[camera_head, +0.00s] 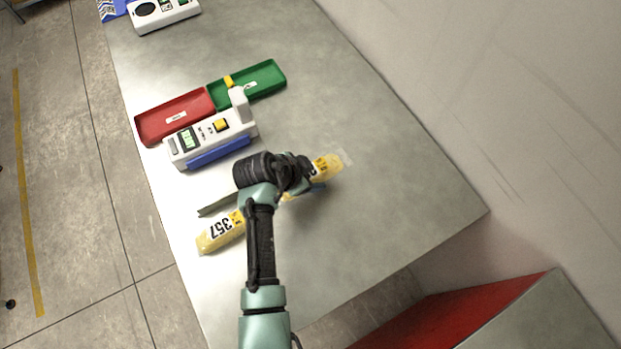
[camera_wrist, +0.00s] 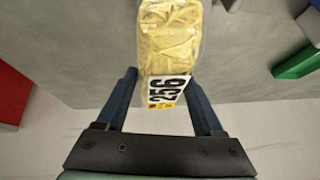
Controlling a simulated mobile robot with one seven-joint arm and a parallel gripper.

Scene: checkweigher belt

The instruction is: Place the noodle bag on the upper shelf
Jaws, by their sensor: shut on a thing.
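My gripper (camera_head: 304,177) is over the grey table in the head view, its fingers mostly hidden by my wrist. A yellow noodle bag in a clear wrapper (camera_head: 329,164) sticks out to its right. In the wrist view the bag (camera_wrist: 170,45), with a label reading 256, lies between the two dark blue fingers (camera_wrist: 165,88), which are shut on it. I cannot tell whether it touches the table. A second yellow bag, labelled 357 (camera_head: 220,232), lies at the lower left, partly behind my arm. I cannot identify the upper shelf.
A red tray (camera_head: 150,124), a green tray (camera_head: 268,78) and a white device with a display (camera_head: 211,138) stand left of centre. A grey bar (camera_head: 214,206) lies beside my arm. A grey-topped red unit (camera_head: 545,315) is at the lower right. The table's right side is clear.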

